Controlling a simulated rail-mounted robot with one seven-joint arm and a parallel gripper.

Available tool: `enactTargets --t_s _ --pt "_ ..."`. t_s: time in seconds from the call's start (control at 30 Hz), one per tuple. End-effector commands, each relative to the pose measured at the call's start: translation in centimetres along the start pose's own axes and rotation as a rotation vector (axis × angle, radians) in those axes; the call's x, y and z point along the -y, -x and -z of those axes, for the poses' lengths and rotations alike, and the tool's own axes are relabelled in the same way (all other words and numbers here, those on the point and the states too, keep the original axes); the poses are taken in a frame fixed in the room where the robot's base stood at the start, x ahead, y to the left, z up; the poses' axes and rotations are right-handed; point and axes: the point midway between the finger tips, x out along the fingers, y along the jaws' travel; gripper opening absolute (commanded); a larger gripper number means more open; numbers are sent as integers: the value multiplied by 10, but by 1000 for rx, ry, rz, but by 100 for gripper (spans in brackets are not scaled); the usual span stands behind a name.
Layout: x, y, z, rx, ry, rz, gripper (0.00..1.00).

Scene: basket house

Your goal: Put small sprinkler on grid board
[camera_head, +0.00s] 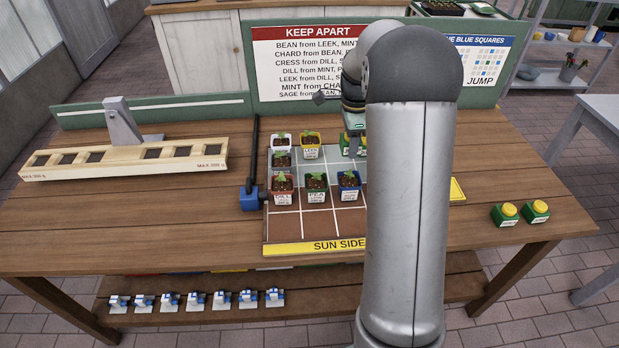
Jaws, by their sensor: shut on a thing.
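The grid board (284,222) lies on the wooden table, with its yellow SUN SIDE strip at the front. Several seedling pots stand in its left and middle cells, such as the red DILL pot (282,185) and the PEA pot (317,185). My gripper (353,141) is over the back part of the board, pointing down, and is shut on a small green and yellow thing, seemingly a small sprinkler (344,149). My arm hides part of it, and I cannot tell whether it touches the board. Two more green sprinklers with yellow tops (505,214) (537,210) stand at the table's right.
A wooden balance beam (125,160) stands at the left. A blue block (250,199) with a dark rod is beside the board's left edge. A KEEP APART sign (310,62) stands behind. My arm hides the board's right part.

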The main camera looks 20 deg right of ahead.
Motion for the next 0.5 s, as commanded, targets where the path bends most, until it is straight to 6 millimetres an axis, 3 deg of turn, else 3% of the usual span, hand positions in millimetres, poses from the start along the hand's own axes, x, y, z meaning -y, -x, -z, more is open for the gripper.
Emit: enactTargets --t_s 0.37,0.5 --pt "85 -35 -2 1 -2 -1 21" --pt "108 -63 -2 2 -2 -3 21"
